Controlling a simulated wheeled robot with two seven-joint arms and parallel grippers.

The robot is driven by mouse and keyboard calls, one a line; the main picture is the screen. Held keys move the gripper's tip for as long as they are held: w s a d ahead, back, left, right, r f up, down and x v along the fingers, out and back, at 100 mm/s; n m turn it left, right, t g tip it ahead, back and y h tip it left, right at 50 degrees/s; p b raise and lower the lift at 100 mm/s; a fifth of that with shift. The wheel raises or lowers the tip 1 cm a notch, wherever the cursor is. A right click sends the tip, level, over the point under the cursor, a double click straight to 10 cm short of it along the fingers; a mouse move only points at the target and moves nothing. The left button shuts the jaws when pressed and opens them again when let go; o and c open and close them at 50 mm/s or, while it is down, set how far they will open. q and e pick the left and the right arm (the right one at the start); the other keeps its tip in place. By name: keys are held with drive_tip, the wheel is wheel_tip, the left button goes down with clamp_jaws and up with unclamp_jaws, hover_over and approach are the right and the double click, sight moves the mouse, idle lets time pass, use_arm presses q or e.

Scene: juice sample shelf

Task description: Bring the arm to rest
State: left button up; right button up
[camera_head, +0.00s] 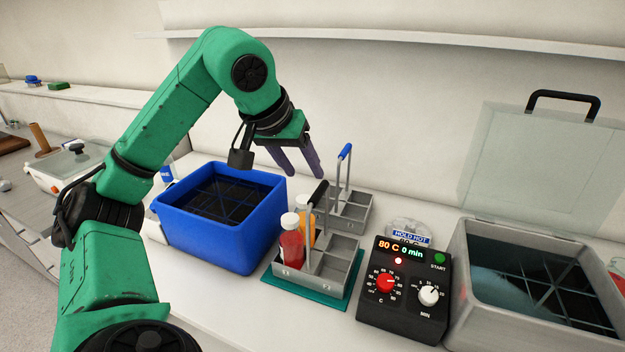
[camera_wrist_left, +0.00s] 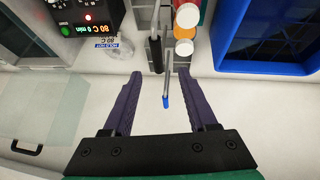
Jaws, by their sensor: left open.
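My left arm is green and reaches in from the left in the head view. Its left gripper (camera_head: 300,172) is open and empty, with purple fingers pointing down above the counter between the blue crate and the grey bottle carriers. In the left wrist view the two fingers of the left gripper (camera_wrist_left: 168,95) are spread apart. The blue-tipped handle (camera_wrist_left: 166,101) of the rear carrier shows between them, with a gap on both sides. My right gripper is not in view.
The blue crate (camera_head: 223,237) stands left of the front carrier (camera_head: 335,268), which holds a red bottle (camera_head: 291,247) and an orange one (camera_head: 306,233). A black control box (camera_head: 405,290) and an open-lidded grey bath (camera_head: 467,290) stand to the right. A wall shelf (camera_head: 400,36) runs above.

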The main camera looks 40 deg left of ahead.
use_arm(q)
drive_tip(key=p+v, duration=0.1)
drive_tip(key=v, duration=0.4)
drive_tip(key=shift+r, duration=0.1)
